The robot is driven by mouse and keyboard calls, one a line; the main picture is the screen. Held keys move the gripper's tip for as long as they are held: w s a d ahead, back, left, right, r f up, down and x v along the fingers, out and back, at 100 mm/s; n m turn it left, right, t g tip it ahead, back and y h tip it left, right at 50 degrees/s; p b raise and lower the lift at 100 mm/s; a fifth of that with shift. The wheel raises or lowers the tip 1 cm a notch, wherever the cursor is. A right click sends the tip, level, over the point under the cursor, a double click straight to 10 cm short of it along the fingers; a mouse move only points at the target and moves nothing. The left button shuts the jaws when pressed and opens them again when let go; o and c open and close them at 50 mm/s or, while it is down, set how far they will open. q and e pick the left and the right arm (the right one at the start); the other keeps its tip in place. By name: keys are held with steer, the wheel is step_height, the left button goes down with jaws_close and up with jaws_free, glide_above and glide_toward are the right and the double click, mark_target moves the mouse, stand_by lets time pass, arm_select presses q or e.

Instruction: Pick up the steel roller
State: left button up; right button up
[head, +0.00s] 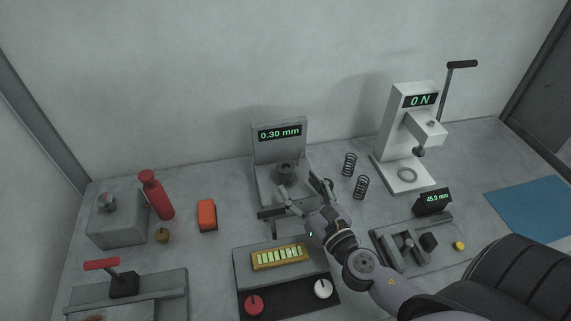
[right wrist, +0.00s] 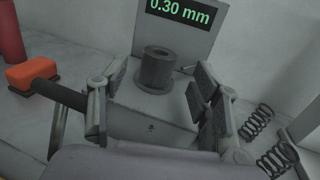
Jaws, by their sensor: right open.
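A dark grey, flanged cylinder with a hole in its top, which looks like the steel roller (head: 286,174), stands upright on the gauge stand (head: 265,185) that reads 0.30 mm. It also shows in the right wrist view (right wrist: 156,70). My right gripper (head: 304,197) is open in front of the stand. In the right wrist view its fingers (right wrist: 158,92) spread to either side of the cylinder, which appears beyond them; I see no contact. A dark bar (right wrist: 60,92) shows left of the left finger. My left gripper is not in view.
Two springs (head: 349,164) stand right of the gauge, by a white press (head: 400,140) reading 0 N. A red bottle (head: 157,195) and orange block (head: 207,215) are left. A panel with two knobs (head: 253,304) and a 45.0 mm device (head: 432,202) are nearer.

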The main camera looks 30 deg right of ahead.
mark_target(285, 168)
steer(key=w, duration=0.2)
steer(key=shift+w, duration=0.4)
steer(key=w+p, duration=0.2)
steer(key=w, duration=0.2)
steer(key=shift+w+r, duration=0.1)
steer(key=shift+r, duration=0.05)
steer(key=shift+w, duration=0.5)
steer(key=shift+s, duration=0.1)
steer(key=shift+c, duration=0.6)
jaws_close()
